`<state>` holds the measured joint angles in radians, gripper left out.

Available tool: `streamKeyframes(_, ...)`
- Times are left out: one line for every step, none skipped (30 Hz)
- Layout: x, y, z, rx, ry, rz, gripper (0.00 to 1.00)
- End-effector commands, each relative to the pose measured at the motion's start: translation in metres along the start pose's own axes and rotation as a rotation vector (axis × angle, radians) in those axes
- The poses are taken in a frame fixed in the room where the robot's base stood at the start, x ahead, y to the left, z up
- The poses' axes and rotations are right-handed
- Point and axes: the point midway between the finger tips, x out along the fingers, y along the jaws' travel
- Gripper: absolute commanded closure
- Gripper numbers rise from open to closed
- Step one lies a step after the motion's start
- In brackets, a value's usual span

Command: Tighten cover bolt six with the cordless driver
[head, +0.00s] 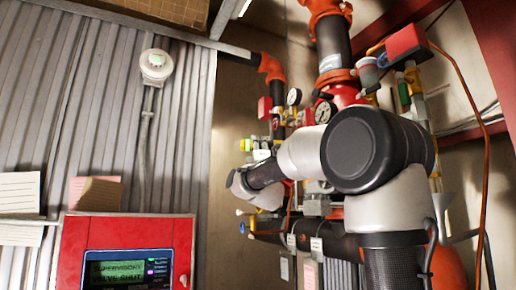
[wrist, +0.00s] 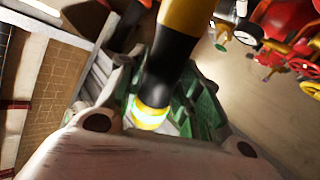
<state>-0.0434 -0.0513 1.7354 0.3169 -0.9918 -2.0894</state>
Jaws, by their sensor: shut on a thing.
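In the wrist view the cordless driver (wrist: 172,62) is a black body with yellow bands, running from the top edge down between my fingers. My gripper (wrist: 160,98) is shut on it, with green finger parts on both sides and the pale palm below. A yellow band at the driver's lower end is brightly lit. The driver's working tip is out of the wrist view. In the head view my arm covers much of the pipework, and the gripper's hold is not clear there. I cannot make out the cover or bolt six in either view.
A red alarm panel (head: 182,240) with a lit screen stands at the lower left. Red and black riser pipes (head: 333,45), gauges (head: 324,111) and a red box (head: 406,41) crowd around my arm. Corrugated wall (head: 90,110) lies left. The wrist view shows red valve wheels (wrist: 299,66).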

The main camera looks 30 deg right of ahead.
Motion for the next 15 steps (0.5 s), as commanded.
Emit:
streamKeyframes(0.0002, 0.0008, 0.0010, 0.000, 0.000, 0.002, 0.94)
streamKeyframes(0.0002, 0.0008, 0.0013, 0.000, 0.000, 0.002, 0.94)
streamKeyframes(0.0002, 0.0007, 0.0018, -0.001, 0.000, 0.002, 0.94)
streamKeyframes(0.0002, 0.0007, 0.0022, -0.001, 0.000, 0.002, 0.94)
streamKeyframes(0.0002, 0.0007, 0.0026, -0.001, -0.001, 0.002, 0.94)
streamKeyframes(0.0002, 0.0007, 0.0031, -0.001, -0.001, 0.001, 0.94)
streamKeyframes(0.0001, 0.0006, 0.0035, -0.001, -0.001, 0.001, 0.94)
streamKeyframes(0.0001, 0.0006, 0.0039, -0.001, -0.001, 0.001, 0.94)
streamKeyframes(0.0001, 0.0006, 0.0044, 0.000, -0.001, 0.001, 0.94)
streamKeyframes(0.0001, 0.0006, 0.0048, 0.000, -0.001, 0.001, 0.94)
streamKeyframes(0.0001, 0.0006, 0.0052, 0.000, -0.001, 0.001, 0.94)
streamKeyframes(0.0001, 0.0005, 0.0056, 0.000, -0.001, 0.001, 0.94)
streamKeyframes(0.0000, 0.0005, 0.0060, 0.000, -0.001, 0.001, 0.94)
streamKeyframes(0.0000, 0.0005, 0.0064, 0.000, -0.001, 0.001, 0.94)
streamKeyframes(0.0000, 0.0005, 0.0069, 0.000, -0.001, 0.001, 0.94)
